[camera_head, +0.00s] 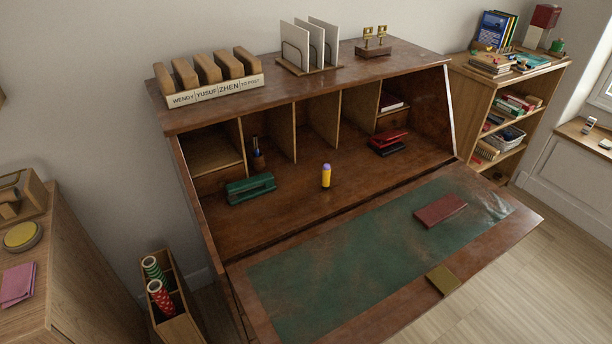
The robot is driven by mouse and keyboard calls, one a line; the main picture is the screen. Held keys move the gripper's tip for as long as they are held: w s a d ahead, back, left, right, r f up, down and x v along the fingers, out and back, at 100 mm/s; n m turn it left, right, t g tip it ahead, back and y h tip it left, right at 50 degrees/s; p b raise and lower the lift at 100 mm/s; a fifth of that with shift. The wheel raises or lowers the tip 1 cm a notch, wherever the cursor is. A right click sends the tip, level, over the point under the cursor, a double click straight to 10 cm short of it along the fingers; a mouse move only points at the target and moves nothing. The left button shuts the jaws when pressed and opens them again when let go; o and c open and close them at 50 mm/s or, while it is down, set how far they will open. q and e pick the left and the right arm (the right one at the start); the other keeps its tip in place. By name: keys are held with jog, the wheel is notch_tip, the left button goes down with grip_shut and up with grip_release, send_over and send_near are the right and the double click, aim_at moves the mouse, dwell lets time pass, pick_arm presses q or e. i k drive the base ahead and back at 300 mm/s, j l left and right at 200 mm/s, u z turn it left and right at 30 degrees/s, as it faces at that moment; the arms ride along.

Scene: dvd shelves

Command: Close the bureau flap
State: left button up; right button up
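The bureau (220,117) is a dark brown wooden desk in the middle of the head view. Its flap (313,324) is folded down and open, slanting towards the lower right, with a worn green leather inlay (330,285). A dark red notebook (440,210) lies on the inlay. Neither of my grippers shows in this view.
Inside the bureau stand a green stapler-like item (250,188), a yellow glue stick (326,176) and a red-and-black item (388,143). A bookshelf (540,95) stands right, a wooden cabinet (75,260) left, and a box with rolls (180,325) beside the bureau. Floor (520,290) lower right is clear.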

aim_at(365, 274)
jog(key=l+u, duration=0.4)
jog(key=l, duration=0.7)
jog(key=l+u, duration=0.4)
jog(key=l, duration=0.7)
jog(key=l+u, duration=0.25)
jog(key=l, duration=0.45)
jog(key=l+u, duration=0.2)
jog(key=l, duration=0.45)
jog(key=k+l+u, duration=0.25)
jog(key=l, duration=0.45)
jog(key=i+l+u, duration=0.2)
jog(key=l, duration=0.2)
jog(key=l+u, duration=0.2)
jog(key=l, duration=0.2)
jog(key=i+l+u, duration=0.15)
jog(key=l, duration=0.3)
jog(key=k, duration=0.05)
